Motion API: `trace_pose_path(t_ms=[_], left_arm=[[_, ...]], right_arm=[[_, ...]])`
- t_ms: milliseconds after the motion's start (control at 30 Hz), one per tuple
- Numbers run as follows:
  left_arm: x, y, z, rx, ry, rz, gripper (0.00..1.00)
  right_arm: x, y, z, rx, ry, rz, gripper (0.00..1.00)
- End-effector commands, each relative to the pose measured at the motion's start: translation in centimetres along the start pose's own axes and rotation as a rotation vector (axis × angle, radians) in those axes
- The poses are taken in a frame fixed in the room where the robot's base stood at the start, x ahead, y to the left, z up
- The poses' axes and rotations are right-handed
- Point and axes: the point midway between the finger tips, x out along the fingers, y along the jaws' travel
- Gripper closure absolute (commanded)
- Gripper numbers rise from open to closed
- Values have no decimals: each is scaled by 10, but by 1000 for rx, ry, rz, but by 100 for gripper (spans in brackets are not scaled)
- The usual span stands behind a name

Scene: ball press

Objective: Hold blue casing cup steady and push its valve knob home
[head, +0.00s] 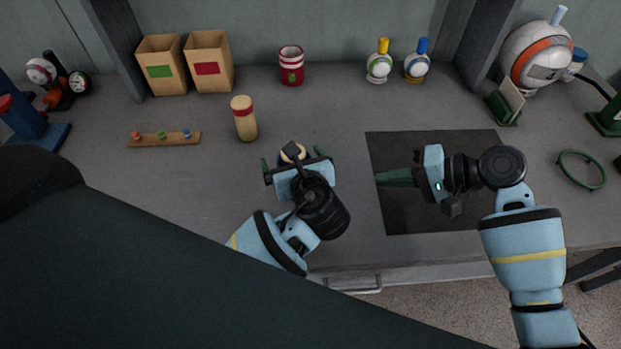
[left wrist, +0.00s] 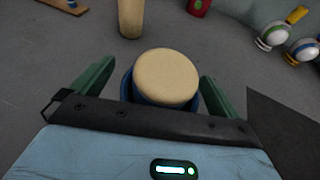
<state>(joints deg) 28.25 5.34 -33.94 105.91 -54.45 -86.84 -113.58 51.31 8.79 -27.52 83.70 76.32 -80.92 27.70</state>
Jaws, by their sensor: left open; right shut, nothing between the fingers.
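The blue casing cup (left wrist: 127,88) stands between the fingers of my left gripper in the left wrist view. Its wide cream valve knob (left wrist: 166,76) sits on top and hides most of the cup. In the head view the knob (head: 292,152) shows just beyond my left gripper (head: 293,160), which covers much of the cup. My left gripper is open, one green finger on each side of the cup, with no clear contact visible. My right gripper (head: 378,178) is shut and empty over the dark mat, to the right of the cup.
A dark mat (head: 410,215) lies right of centre. A cream cylinder with a red band (head: 244,120) stands behind the cup to the left. A peg board (head: 165,139), two boxes (head: 208,62), a red can (head: 291,66) and two small flasks (head: 379,66) stand farther back.

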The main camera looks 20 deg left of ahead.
Motion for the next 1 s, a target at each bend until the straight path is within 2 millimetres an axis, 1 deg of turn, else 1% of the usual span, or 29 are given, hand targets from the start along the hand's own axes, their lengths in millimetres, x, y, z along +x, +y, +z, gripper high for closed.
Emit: trace_pose_path(t_ms=[333,467,567,800,1000], left_arm=[[-1,0,0,0,0,0,0],[-10,-1,0,0,1,-2,0],[-24,-1,-1,-2,2,-4,0],[-72,-1,-1,-2,3,-3,0],[-104,-1,-1,0,3,-2,0]], right_arm=[[0,0,0,0,0,0,100],[0,0,0,0,0,0,100],[0,0,0,0,0,0,100],[0,0,0,0,0,0,100],[0,0,0,0,0,0,100]])
